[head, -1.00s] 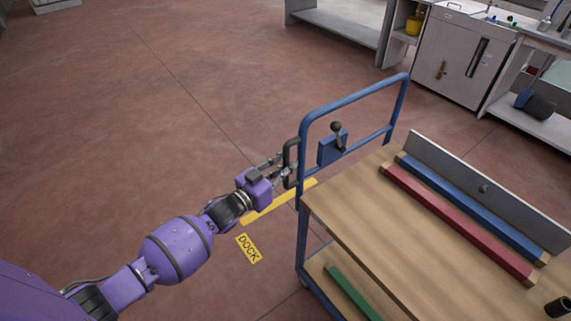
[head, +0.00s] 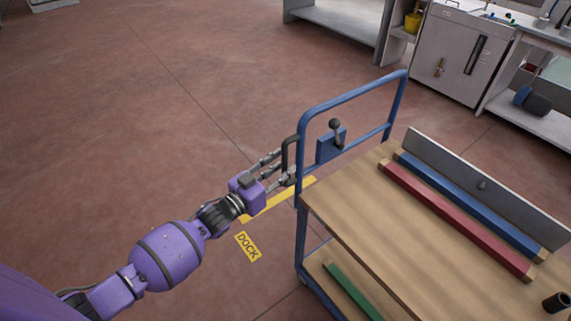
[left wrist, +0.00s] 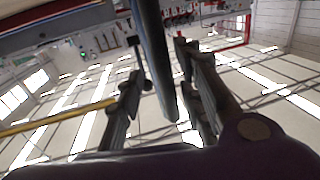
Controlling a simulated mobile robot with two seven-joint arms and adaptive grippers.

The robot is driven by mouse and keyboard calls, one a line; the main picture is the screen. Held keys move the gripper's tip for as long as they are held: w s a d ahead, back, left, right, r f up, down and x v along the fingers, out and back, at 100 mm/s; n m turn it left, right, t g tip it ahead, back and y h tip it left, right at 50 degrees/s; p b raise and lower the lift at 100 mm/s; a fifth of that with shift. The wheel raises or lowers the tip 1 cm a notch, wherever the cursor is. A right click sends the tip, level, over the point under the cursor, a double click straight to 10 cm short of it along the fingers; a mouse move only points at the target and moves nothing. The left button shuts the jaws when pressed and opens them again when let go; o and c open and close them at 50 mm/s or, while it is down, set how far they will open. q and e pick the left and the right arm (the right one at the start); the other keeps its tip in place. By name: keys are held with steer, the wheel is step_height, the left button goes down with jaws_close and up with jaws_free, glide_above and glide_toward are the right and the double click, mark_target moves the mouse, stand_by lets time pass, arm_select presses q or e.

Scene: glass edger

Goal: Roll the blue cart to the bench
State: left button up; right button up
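The blue cart has a tubular blue push frame (head: 352,92), a wooden top (head: 365,220) and a lower wooden shelf. It stands at the right in the head view. A black upright handle (head: 285,158) is fixed to the frame's left post. My left gripper (head: 281,168) is at this handle with its fingers spread. In the left wrist view a dark bar (left wrist: 155,60) passes between the spread fingers (left wrist: 165,88), with gaps on both sides. A black-knobbed lever (head: 336,130) sits on a blue plate on the frame. My right gripper is not in view. I cannot tell which bench is meant.
Red (head: 455,220) and blue (head: 470,205) bars lie on the cart top, and a green bar (head: 350,290) on its shelf. A yellow floor strip (head: 262,207) and a DOCK label (head: 247,246) lie beside it. Grey cabinets (head: 460,55) stand at the back right. The left floor is clear.

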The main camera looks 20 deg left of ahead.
arm_select(q)
steer(key=v, duration=1)
